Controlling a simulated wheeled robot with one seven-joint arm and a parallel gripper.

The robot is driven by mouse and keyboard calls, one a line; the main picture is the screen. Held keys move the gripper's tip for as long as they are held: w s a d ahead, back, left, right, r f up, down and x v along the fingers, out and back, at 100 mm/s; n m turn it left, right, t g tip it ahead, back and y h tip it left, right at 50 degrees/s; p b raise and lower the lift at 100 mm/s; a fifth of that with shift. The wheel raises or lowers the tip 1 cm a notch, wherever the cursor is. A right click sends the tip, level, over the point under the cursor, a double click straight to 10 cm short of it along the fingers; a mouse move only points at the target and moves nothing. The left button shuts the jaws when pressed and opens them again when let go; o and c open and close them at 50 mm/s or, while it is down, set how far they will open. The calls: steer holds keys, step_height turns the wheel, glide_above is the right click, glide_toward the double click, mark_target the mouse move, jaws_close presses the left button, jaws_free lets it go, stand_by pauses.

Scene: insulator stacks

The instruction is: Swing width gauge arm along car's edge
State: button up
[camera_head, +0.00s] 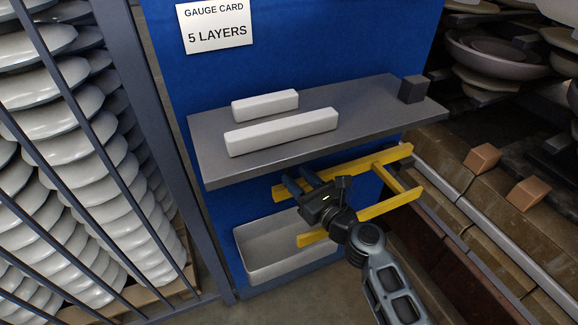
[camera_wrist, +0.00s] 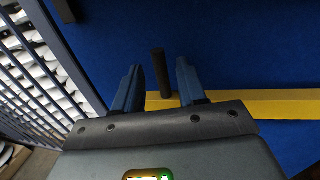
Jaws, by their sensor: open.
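The width gauge arm appears to be the yellow frame (camera_head: 375,208), with two long bars and a cross bar, in front of the blue panel and reaching right to the car's edge. The car (camera_head: 475,205) is the brown block deck on the right. My gripper (camera_head: 300,180) is at the left part of the frame, below the grey shelf. In the wrist view my gripper (camera_wrist: 159,66) is open, with a dark upright peg (camera_wrist: 161,73) between its blue fingers and a gap on both sides. The peg's lower end meets the yellow bar (camera_wrist: 270,104). My arm hides part of the frame.
The grey shelf (camera_head: 220,165) holds two white bars (camera_head: 280,131) and a dark block (camera_head: 412,89). A white bin (camera_head: 250,275) stands below. A barred fence (camera_head: 165,150) with insulator stacks is at left. Orange blocks (camera_head: 483,158) and dishes sit on the car.

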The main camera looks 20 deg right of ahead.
mark_target(290, 171)
steer(key=shift+w+a, duration=0.25)
steer(key=shift+w, duration=0.95)
steer(key=shift+w+a, duration=0.25)
steer(key=shift+w, duration=0.9)
jaws_close()
